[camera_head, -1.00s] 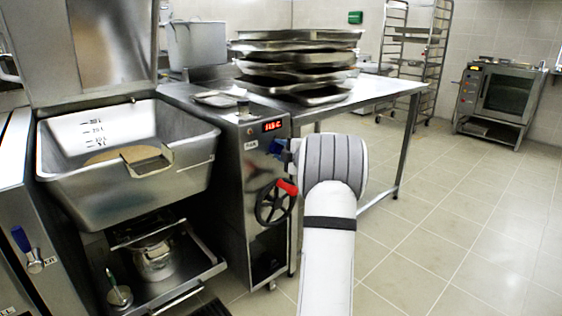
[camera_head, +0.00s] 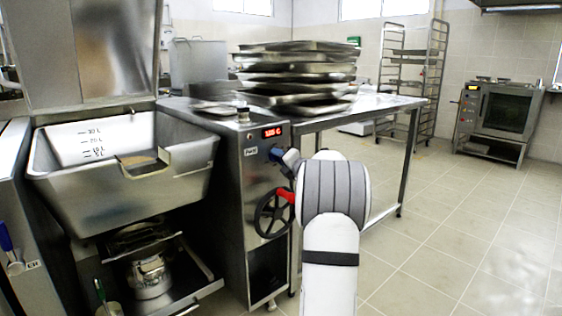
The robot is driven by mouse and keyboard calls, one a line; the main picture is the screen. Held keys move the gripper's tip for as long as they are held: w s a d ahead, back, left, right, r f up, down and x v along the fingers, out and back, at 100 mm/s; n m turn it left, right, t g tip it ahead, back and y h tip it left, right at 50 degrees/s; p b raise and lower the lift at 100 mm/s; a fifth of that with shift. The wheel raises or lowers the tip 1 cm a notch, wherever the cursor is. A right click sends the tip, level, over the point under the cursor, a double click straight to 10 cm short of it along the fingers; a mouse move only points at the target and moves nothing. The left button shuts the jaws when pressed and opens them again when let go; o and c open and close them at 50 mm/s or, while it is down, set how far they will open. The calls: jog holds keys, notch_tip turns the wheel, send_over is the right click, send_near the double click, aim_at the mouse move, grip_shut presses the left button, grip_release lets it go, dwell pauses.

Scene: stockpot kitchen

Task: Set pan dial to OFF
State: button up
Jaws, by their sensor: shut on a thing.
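The pan dial is on the front panel of the steel control cabinet (camera_head: 232,215), right of a small label (camera_head: 250,151) and under a red lit display (camera_head: 272,133). My gripper (camera_head: 280,156) is at that spot, shut on the dial. A blue part shows there against the panel; the dial itself is mostly hidden, so its setting cannot be read. My white and grey arm reaches in from the lower right. The tilting pan (camera_head: 120,190) stands left of the cabinet with its lid up.
A black handwheel (camera_head: 263,222) with a red handle (camera_head: 286,195) sits just below my gripper. A steel table (camera_head: 385,104) with stacked trays (camera_head: 297,72) stands behind. A rack (camera_head: 408,85) and an oven (camera_head: 497,115) are at the back. The tiled floor on the right is clear.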

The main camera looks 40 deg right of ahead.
dwell(0.4)
jog(key=o, duration=1)
jog(key=s+p, duration=0.1)
jog(key=s, duration=0.3)
jog(key=s+p, duration=0.1)
jog(key=s, duration=0.2)
jog(key=shift+s+a, duration=0.2)
jog(key=shift+s, duration=0.15)
